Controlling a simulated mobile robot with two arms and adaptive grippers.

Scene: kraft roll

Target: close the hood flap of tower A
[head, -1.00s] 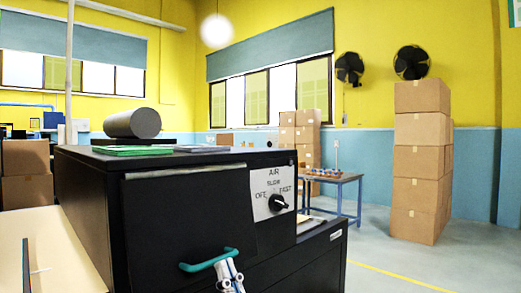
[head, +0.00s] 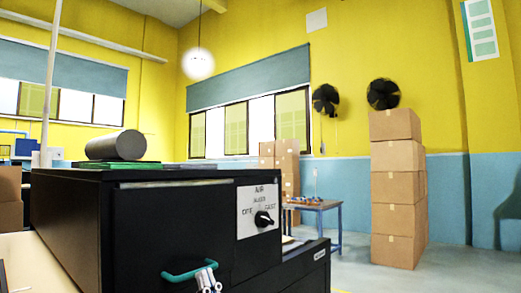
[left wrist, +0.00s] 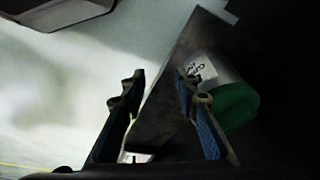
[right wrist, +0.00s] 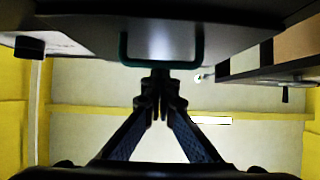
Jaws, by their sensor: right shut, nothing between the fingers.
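The black tower (head: 70,212) stands close at the lower left of the head view. Its front flap (head: 165,225) hangs down almost upright and carries a teal handle (head: 188,271). Whether a gap is left behind the flap cannot be told. My right gripper (head: 208,278) is shut and empty at the handle's right end. In the right wrist view its closed fingertips (right wrist: 161,78) are just at the handle's bar (right wrist: 160,63); contact is unclear. My left gripper (left wrist: 155,85) is open in its wrist view, with a green-ended roll beyond its right finger; the head view does not show it.
A dial panel (head: 257,211) sits right of the flap. A grey roll (head: 115,145) lies on top of the tower. A low table (head: 313,208) and stacked cartons (head: 397,190) stand behind at the right, with open floor between.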

